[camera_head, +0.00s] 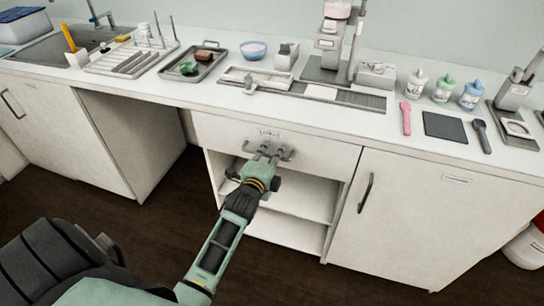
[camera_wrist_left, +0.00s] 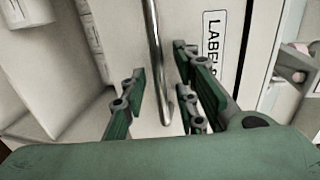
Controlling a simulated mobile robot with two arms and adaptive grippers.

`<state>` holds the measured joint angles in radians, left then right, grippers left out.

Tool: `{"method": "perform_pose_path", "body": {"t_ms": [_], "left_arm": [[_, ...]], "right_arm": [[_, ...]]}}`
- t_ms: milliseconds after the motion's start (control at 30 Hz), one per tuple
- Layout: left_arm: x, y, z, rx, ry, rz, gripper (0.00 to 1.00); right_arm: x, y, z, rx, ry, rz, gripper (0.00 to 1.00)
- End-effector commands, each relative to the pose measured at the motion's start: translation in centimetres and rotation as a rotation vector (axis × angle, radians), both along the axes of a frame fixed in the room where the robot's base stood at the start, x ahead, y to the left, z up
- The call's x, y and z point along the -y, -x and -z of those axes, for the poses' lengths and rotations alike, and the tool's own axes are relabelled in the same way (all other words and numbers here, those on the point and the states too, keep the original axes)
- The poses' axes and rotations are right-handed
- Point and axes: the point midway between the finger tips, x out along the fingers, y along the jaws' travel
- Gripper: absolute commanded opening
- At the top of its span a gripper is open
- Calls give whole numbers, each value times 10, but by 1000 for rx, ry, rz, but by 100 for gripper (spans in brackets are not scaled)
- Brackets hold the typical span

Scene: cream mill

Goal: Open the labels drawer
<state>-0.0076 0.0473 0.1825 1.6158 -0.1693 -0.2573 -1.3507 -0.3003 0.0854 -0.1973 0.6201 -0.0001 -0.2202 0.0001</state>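The labels drawer (camera_head: 222,132) is in the middle cabinet, just under the counter edge. Its front looks flush with the cabinet. A label plate reading "LABELS" (camera_wrist_left: 213,45) is on the drawer front in the left wrist view. The drawer's metal bar handle (camera_wrist_left: 155,55) runs between my left gripper's fingers. My left gripper (camera_head: 266,152) is at the handle in the head view. In the wrist view its fingers (camera_wrist_left: 160,98) are spread on both sides of the bar, with visible gaps. My right gripper is in neither view.
Open shelves (camera_head: 300,203) lie below the drawer. A cabinet door (camera_head: 405,215) with a vertical handle is to the right. The counter (camera_head: 330,122) above carries trays, bottles and tools. Dark floor (camera_head: 150,225) is free in front of the left opening.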

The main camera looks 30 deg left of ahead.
Motion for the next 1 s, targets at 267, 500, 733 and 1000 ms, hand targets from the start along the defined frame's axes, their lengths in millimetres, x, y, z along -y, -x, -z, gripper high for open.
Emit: {"method": "perform_pose_path", "body": {"t_ms": [267,500,733,1000], "left_arm": [[0,0,0,1,0,0,20],[0,0,0,1,0,0,0],[0,0,0,0,0,0,0],[0,0,0,0,0,0,0]], "right_arm": [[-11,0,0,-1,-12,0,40],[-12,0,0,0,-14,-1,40],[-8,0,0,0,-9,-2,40],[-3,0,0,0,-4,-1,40]]}}
